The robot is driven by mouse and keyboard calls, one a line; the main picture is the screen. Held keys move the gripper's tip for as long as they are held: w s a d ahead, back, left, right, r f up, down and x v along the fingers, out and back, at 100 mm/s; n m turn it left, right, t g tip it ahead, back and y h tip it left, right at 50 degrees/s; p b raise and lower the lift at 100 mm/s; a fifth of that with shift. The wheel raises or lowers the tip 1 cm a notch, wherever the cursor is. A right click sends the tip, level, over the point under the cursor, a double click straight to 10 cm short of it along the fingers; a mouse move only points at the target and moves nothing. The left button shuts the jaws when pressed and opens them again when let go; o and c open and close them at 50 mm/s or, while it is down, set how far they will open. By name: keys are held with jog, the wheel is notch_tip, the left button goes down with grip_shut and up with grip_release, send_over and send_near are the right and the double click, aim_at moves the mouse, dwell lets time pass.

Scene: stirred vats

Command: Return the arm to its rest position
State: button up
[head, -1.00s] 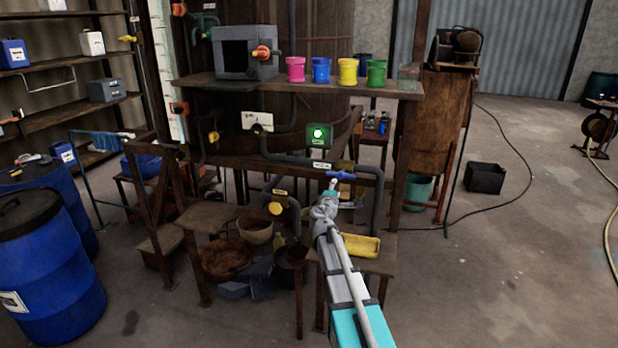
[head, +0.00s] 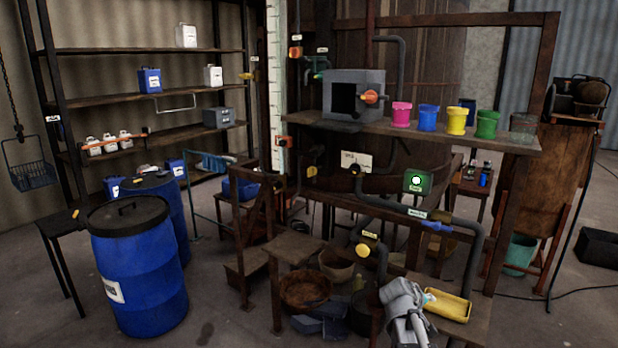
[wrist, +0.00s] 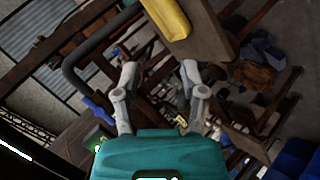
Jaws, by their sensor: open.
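My gripper (wrist: 160,75) shows in the wrist view with its two grey fingers spread apart and nothing between them. In the head view my arm comes up from the bottom edge, and its grey end (head: 403,305) is low, in front of the bench and just left of the yellow tray (head: 450,304). The fingers are too small to make out there. The blue valve handle (head: 437,226) on the grey pipe is above my arm's end, with a clear gap between them.
A shelf (head: 520,138) carries pink, blue, yellow and green cups. A green lit button (head: 416,181) sits below it. Wooden stools and bowls stand under the bench. A blue drum (head: 138,275) stands at left. Open floor lies between the drum and the bench.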

jog(key=s+a+f+m+g+y, duration=0.1)
jog(key=s+a+f+g+y, duration=0.2)
jog(key=s+a, duration=0.5)
jog(key=s+a+f+m+g+y, duration=0.1)
jog(key=s+a+f+g+y, duration=0.2)
jog(key=s+a, duration=0.5)
jog(key=shift+s+f+m+y, duration=0.4)
jog(key=shift+s+f+y, duration=0.15)
jog(key=shift+y, duration=0.65)
